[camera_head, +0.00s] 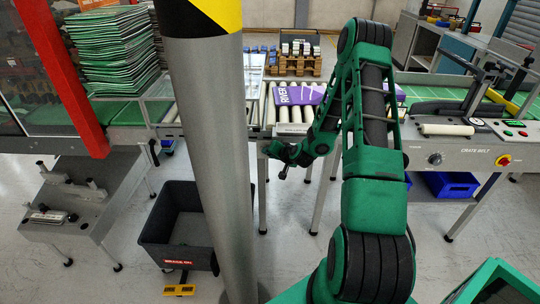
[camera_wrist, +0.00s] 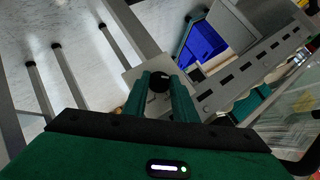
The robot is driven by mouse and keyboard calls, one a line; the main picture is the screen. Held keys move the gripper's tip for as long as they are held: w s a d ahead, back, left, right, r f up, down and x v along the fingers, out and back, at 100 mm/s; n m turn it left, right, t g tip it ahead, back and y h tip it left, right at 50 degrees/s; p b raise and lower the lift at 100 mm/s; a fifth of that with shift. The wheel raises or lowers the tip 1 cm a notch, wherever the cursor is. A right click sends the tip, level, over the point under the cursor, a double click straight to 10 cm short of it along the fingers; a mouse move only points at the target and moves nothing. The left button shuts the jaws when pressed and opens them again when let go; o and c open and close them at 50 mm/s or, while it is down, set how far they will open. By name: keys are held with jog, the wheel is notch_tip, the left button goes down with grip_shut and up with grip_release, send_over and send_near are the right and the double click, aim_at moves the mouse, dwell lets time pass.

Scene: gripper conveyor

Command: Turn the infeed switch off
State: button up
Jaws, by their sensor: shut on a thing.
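In the wrist view, a black round knob (camera_wrist: 159,80) sits on a pale square plate (camera_wrist: 132,76); I take it for the infeed switch. My gripper (camera_wrist: 161,86) has its two green fingers on either side of the knob, shut on it. The fingers hide much of the knob, and I cannot read its setting. In the head view, my gripper (camera_head: 284,158) is just below the near end of the roller conveyor (camera_head: 290,115). The knob cannot be made out there.
Purple printed stacks (camera_head: 298,95) lie on the rollers. To the right, the crate belt panel (camera_head: 465,158) carries another knob (camera_head: 435,158) and a red stop button (camera_head: 503,160). A blue crate (camera_head: 450,185) sits beneath. A dark bin (camera_head: 165,225) stands at lower left.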

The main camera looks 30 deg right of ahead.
jog(key=shift+s+a+f, duration=0.15)
jog(key=shift+f, duration=0.1)
jog(key=o, duration=1)
jog(key=shift+o, duration=0.2)
jog(key=shift+r, duration=0.1)
jog(key=v, duration=1)
jog(key=shift+s+r, duration=0.15)
jog(key=shift+r, duration=0.1)
